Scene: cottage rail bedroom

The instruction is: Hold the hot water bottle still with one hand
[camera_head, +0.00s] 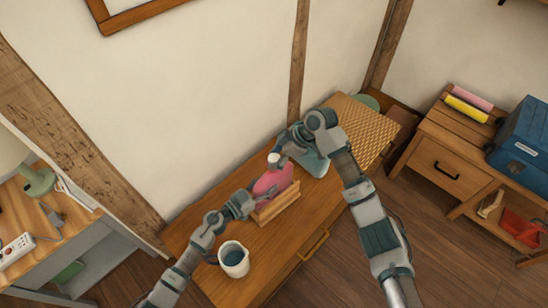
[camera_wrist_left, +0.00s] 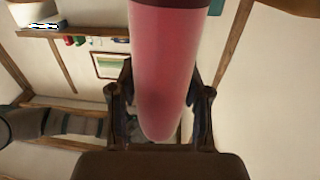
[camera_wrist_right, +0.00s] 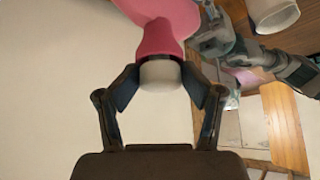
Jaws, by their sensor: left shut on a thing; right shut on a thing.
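The pink hot water bottle (camera_head: 268,183) stands upright in a wooden holder (camera_head: 281,204) on the wooden bench. Its white stopper (camera_head: 273,158) is in the neck. My left gripper (camera_head: 250,201) is shut on the bottle's body from the left; in the left wrist view the pink body (camera_wrist_left: 165,75) fills the space between the fingers. My right gripper (camera_head: 284,156) is shut on the white stopper at the top; the right wrist view shows the stopper (camera_wrist_right: 160,76) between its fingers, below the pink neck (camera_wrist_right: 158,42).
A white mug (camera_head: 236,269) with dark contents stands near my left forearm. A teal object (camera_head: 315,162), partly hidden, is behind my right arm. A blue box (camera_head: 525,145) sits on the right-hand cabinet. The wall runs close behind.

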